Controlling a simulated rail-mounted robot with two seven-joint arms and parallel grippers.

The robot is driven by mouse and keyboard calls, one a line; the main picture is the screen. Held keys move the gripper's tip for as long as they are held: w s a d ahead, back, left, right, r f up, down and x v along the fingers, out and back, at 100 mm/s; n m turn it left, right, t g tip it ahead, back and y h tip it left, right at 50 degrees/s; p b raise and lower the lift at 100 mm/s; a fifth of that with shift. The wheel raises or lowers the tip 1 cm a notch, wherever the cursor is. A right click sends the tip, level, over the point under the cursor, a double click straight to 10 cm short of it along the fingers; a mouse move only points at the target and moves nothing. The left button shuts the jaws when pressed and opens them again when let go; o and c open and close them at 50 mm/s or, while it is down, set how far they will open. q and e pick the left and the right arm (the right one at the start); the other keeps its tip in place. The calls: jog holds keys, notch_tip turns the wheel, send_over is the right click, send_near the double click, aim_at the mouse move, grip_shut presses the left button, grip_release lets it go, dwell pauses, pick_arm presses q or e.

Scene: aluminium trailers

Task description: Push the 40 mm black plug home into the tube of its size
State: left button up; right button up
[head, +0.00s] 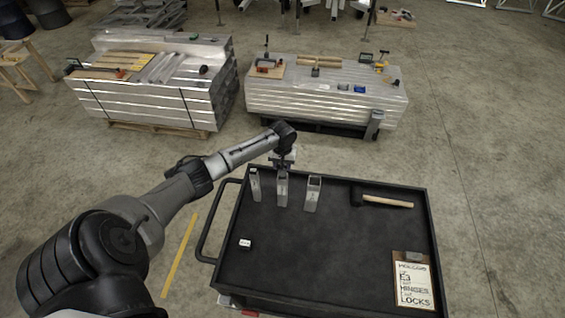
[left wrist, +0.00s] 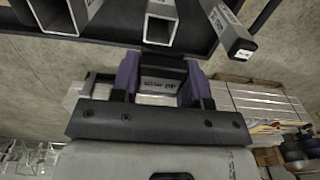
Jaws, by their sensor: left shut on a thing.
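My left gripper (left wrist: 163,85) is shut on a black plug (left wrist: 163,72). The plug's label is upside down in the left wrist view and seems to read 40 mm. In the head view the left gripper (head: 283,162) is at the cart's far edge, by the top of the middle tube (head: 282,188). In the left wrist view the middle tube's open square end (left wrist: 160,28) is close to the plug; I cannot tell whether they touch. A wider open tube (head: 313,194) stands to the right. A narrower tube (head: 256,186) stands to the left, with a black labelled plug (left wrist: 243,49) in its end.
The tubes stand on a black cart (head: 320,250). A small black labelled plug (head: 245,243) lies near its left edge, a mallet (head: 385,201) at the right, and a sign board (head: 412,282) at the front right. The middle is clear. Wrapped stacks (head: 325,100) stand behind.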

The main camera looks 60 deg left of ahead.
pick_arm(q)
jog(key=shift+f+b, duration=1.3)
jog(key=shift+f, duration=1.55)
jog(key=shift+f, duration=0.1)
jog(key=o, duration=1)
notch_tip(320, 180, up, 14)
jog(key=shift+f+b, duration=0.1)
jog(key=shift+b, duration=0.4)
